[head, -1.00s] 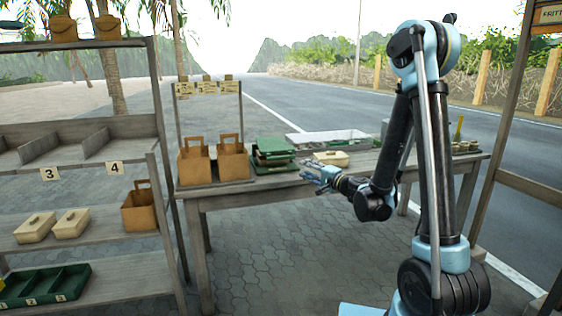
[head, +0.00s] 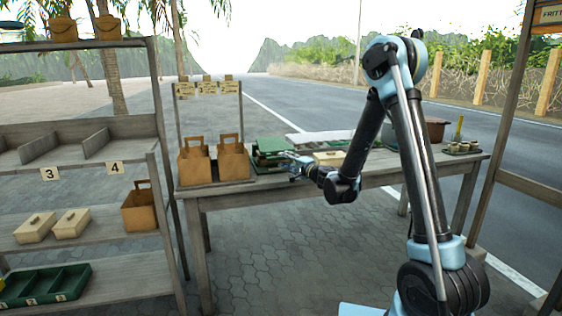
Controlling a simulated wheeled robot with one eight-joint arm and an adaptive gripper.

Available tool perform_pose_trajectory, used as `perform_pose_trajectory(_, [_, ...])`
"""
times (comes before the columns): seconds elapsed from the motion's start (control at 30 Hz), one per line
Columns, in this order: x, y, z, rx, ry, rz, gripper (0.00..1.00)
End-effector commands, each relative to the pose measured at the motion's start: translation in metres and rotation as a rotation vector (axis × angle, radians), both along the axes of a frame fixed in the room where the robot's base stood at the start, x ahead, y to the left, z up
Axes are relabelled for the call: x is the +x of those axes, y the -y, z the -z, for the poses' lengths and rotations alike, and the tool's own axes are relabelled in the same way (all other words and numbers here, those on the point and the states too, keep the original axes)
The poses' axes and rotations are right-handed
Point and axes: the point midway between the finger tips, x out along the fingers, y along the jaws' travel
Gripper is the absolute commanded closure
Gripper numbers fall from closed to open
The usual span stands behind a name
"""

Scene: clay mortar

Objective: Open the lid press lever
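My gripper (head: 291,163) is small in the head view, at the table's front edge, beside a stack of green trays (head: 268,143) and left of a cream box (head: 328,157). It points left toward the green stack. I cannot tell whether its fingers are open or whether it touches anything. I cannot make out a lid press or its lever for certain. My arm hides part of the table's right side.
Two brown bags (head: 233,160) stand on the left of the wooden table (head: 222,194). A white tray (head: 305,138) lies behind the cream box. A brown container (head: 436,128) stands at the right. A shelf unit (head: 100,291) with boxes stands at the left.

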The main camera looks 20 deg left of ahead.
Motion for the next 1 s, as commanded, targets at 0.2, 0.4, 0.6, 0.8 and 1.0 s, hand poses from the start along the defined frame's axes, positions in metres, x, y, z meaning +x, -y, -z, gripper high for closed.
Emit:
perform_pose_trajectory(0.2, [0.016, -0.023, 0.000, 0.000, 0.000, -0.001, 0.67])
perform_pose_trajectory(0.4, [0.022, -0.030, 0.000, 0.000, 0.000, 0.000, 0.67])
perform_pose_trajectory(0.6, [0.022, -0.030, 0.000, -0.001, 0.001, 0.000, 0.67])
perform_pose_trajectory(0.8, [0.022, -0.030, 0.000, -0.001, 0.001, 0.000, 0.98])
perform_pose_trajectory(1.0, [0.022, -0.033, 0.000, -0.001, 0.001, 0.000, 1.00])
